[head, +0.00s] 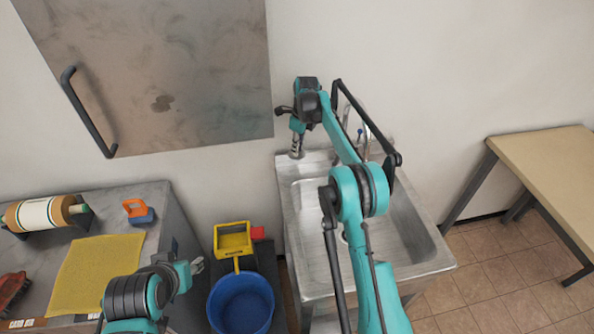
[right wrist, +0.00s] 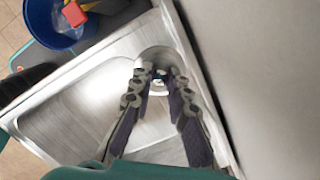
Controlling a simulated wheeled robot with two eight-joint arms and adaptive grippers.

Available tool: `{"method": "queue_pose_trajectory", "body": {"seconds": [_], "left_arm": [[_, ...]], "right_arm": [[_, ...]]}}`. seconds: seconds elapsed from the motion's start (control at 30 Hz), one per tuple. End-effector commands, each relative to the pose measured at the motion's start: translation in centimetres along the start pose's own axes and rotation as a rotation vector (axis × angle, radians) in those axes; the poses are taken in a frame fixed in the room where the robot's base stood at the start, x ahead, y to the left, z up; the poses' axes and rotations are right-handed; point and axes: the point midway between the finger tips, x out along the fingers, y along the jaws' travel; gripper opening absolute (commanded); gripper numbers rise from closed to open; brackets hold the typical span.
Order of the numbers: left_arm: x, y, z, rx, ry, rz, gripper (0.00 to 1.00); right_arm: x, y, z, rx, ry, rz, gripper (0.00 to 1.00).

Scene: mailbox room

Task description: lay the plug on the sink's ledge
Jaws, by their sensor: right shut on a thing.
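The steel sink (head: 408,215) stands against the wall, its basin partly hidden by my right arm. Its ledge (head: 318,159) runs along the wall side. My right gripper (head: 297,147) points down at the ledge's left back corner. It is shut on the plug, a small metal round piece (head: 297,154) at its fingertips. In the right wrist view the plug (right wrist: 154,54) shows as a grey disc around the fingertips (right wrist: 160,78). I cannot tell whether it touches the ledge. My left gripper (head: 196,267) is low at the left, near the counter edge; its fingers are too small to read.
A tap (head: 362,131) rises at the back of the sink, right of the gripper. A blue bucket (head: 241,303) and a yellow wringer (head: 233,240) stand left of the sink. A grey counter (head: 140,195) is at the left, a wooden table (head: 552,165) at the right.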

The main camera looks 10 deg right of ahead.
Motion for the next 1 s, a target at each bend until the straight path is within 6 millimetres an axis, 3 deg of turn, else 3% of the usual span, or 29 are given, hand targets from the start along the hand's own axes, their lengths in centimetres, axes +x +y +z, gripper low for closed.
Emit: {"method": "queue_pose_trajectory", "body": {"seconds": [0.2, 0.47, 0.6, 1.0], "left_arm": [[1.2, 0.0, 0.9, 0.0, 0.0, 0.0, 0.4], [1.7, 0.0, 1.2, 0.0, 0.0, 0.0, 0.4], [2.2, 0.0, 1.6, 0.0, 0.0, 0.0, 0.4], [2.4, 0.0, 1.7, 0.0, 0.0, 0.0, 0.4]], "right_arm": [[4.4, 0.0, -0.5, 0.009, 0.0, -0.001, 0.0], [6.8, 0.0, -0.8, 0.007, 0.0, -0.001, 0.0], [8.9, 0.0, -1.0, 0.007, 0.0, -0.001, 0.0], [9.7, 0.0, -1.1, 0.006, 0.0, -0.001, 0.0]]}}
